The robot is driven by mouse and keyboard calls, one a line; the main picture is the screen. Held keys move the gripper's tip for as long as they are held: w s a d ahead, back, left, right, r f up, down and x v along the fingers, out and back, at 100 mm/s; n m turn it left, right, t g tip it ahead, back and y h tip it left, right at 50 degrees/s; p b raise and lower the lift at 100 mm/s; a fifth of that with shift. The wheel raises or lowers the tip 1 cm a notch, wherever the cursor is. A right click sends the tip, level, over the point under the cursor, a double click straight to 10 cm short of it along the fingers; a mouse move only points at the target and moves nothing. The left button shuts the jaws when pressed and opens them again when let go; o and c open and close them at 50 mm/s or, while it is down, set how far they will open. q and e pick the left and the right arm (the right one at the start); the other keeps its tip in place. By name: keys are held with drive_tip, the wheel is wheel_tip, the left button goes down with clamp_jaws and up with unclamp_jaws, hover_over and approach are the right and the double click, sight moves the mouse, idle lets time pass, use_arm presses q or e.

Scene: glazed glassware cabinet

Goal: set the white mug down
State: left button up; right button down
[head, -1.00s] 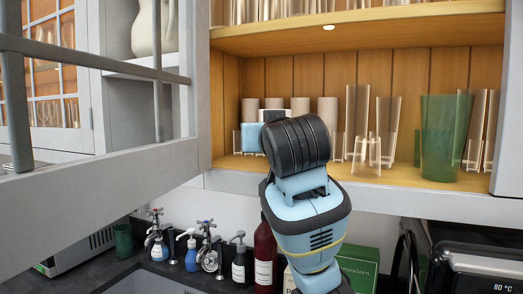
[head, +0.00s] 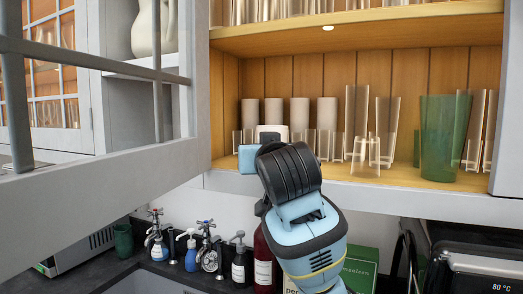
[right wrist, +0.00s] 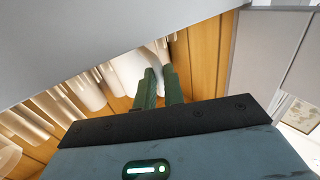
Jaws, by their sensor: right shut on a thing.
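The white mug (head: 272,129) is in the open cabinet, mostly hidden behind my right arm in the head view. In the right wrist view the pale mug (right wrist: 132,66) is at my right gripper's (right wrist: 160,82) dark green fingertips. The two fingers are close together and shut on it. Whether the mug's base touches the lower shelf (head: 400,182) is hidden. My left gripper is not in view.
Several beige tumblers (head: 299,112) stand behind the mug. Clear glasses (head: 357,122) and a green glass (head: 445,138) stand to the right. An open glazed door (head: 110,185) is at left. Soap bottles (head: 239,262) stand below.

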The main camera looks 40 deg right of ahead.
drive_tip(key=c, duration=1.5)
unclamp_jaws()
drive_tip(key=shift+r, duration=0.2)
drive_tip(key=v, duration=1.2)
